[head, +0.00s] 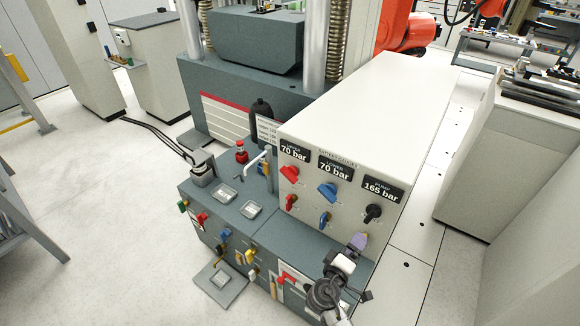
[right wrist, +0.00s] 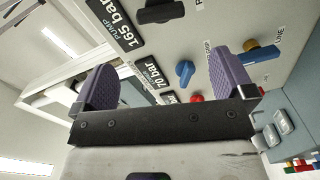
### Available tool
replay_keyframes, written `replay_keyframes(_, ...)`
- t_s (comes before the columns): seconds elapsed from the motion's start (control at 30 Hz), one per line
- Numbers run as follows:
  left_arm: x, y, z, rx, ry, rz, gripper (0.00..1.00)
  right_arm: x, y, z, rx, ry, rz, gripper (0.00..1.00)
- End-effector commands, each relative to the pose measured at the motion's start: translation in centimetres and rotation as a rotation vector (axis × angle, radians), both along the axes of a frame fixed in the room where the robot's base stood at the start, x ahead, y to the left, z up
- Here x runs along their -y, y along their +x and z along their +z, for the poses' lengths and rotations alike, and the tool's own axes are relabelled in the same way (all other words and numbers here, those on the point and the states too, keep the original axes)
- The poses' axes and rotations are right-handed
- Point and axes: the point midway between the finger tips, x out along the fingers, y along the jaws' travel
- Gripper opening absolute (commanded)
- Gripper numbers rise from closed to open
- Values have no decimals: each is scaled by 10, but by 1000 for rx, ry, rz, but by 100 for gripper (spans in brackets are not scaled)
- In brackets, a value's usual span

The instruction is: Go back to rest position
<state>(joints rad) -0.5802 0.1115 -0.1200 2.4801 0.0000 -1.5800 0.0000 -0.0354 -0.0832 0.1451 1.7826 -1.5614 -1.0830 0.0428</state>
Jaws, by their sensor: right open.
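My right gripper (head: 358,242) is in front of the lower right of the white control cabinet (head: 365,110), below its black knob (head: 373,212). In the right wrist view, the two purple fingers of my right gripper (right wrist: 160,62) are spread apart with nothing between them. The cabinet's front, with its pressure labels and a blue knob (right wrist: 185,70), shows beyond the fingers. I cannot tell the exact gap to the panel. My left gripper does not show in either view.
The grey lower console (head: 225,215) carries colored valves, a red-capped fitting (head: 241,152) and a black bottle (head: 262,110). A testing machine with a dark grey block (head: 257,40) stands behind. A light bench (head: 510,150) stands right.

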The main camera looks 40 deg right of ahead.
Motion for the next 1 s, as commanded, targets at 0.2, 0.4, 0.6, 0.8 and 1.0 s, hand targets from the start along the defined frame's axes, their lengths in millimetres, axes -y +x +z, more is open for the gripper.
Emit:
replay_keyframes(0.2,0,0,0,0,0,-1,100,1,-1,0,-4,0,-6,100)
replay_keyframes(0.4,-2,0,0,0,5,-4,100,2,-14,-22,9,183,-90,100)
replay_keyframes(0.6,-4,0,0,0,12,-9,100,-28,-15,-31,121,619,-88,100)
replay_keyframes(0.8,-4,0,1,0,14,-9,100,-88,-15,-17,152,1024,73,100)
replay_keyframes(1.0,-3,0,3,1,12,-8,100,-150,-50,-5,57,1298,266,100)
